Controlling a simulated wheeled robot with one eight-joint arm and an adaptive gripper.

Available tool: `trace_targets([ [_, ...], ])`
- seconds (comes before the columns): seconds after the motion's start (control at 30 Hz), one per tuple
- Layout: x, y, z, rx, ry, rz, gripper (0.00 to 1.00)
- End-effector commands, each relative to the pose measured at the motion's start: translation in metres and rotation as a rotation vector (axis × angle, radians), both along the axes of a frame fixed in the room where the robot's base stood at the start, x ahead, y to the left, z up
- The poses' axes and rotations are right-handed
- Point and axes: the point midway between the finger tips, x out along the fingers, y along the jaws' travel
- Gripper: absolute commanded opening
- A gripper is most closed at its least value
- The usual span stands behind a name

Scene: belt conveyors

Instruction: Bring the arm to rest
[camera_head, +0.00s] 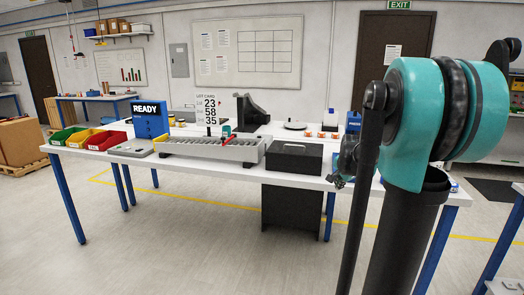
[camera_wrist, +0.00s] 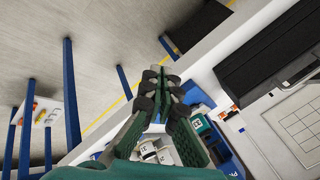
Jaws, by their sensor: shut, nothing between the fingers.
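My gripper (camera_wrist: 161,80) is shut and empty in the wrist view, its dark green fingers meeting near the picture's middle. It hangs over the edge of a white table (camera_wrist: 97,142), with floor on the other side. In the head view, my teal and black arm stands raised at the right and hides part of the table (camera_head: 85,153). Only a small dark part of my gripper (camera_head: 340,181) shows there, beside the arm at the table's right part.
Below the fingers are small numbered white containers (camera_wrist: 148,150) and a teal item (camera_wrist: 201,122). The table bears red, green and yellow bins (camera_head: 105,140), a blue READY sign (camera_head: 150,119), a grey roller conveyor (camera_head: 210,147) and a black box (camera_head: 294,157). Floor in front is clear.

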Motion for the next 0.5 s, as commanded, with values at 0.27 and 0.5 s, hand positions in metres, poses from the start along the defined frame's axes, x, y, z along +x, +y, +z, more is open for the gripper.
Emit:
trace_targets([
  [0.27,-0.137,0.077,-0.069,-0.236,0.128,0.499,0.00],
  [0.5,-0.245,0.112,-0.126,-0.400,0.204,0.890,0.00],
])
